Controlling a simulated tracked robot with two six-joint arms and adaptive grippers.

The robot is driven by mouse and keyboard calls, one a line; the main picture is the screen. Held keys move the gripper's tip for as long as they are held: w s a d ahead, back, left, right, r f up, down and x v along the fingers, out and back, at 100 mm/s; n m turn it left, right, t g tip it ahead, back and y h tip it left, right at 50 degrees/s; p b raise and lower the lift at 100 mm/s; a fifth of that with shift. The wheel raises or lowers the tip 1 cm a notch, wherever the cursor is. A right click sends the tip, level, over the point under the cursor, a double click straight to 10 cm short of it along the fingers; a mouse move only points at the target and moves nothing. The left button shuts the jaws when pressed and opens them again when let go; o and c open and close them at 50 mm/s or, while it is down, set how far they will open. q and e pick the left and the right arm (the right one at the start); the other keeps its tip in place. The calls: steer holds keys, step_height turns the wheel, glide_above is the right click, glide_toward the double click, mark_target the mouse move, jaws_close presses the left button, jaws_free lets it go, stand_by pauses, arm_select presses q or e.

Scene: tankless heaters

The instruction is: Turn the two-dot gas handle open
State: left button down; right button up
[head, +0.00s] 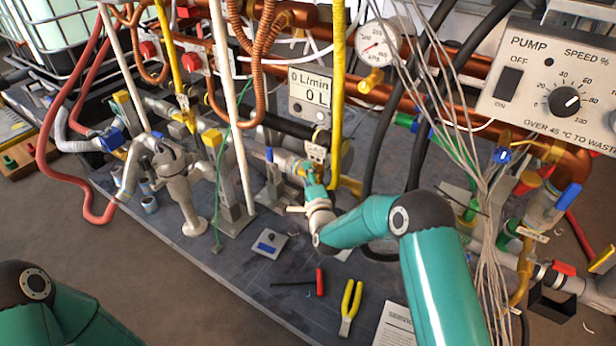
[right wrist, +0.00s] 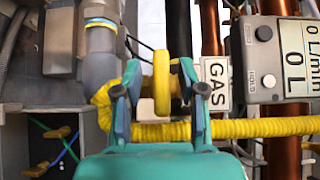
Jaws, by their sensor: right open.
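A yellow gas handle (right wrist: 162,85) stands upright in the right wrist view, beside a white GAS tag (right wrist: 216,83). My right gripper (right wrist: 160,95) is open, with one finger on each side of this handle. I cannot tell whether either finger touches it. No dots can be made out on the handle. In the head view the right gripper (head: 308,172) is at the pipework just below the GAS tag (head: 316,153), and it largely hides the handle there. My left gripper is out of view.
A yellow corrugated gas hose (right wrist: 215,128) runs close by the fingers. The flow meter box (head: 310,96) hangs above. Loose grey wires (head: 452,130) hang beside my right arm. Pliers (head: 350,302) and a red-handled tool (head: 319,282) lie on the floor panel.

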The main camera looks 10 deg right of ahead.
jaws_close()
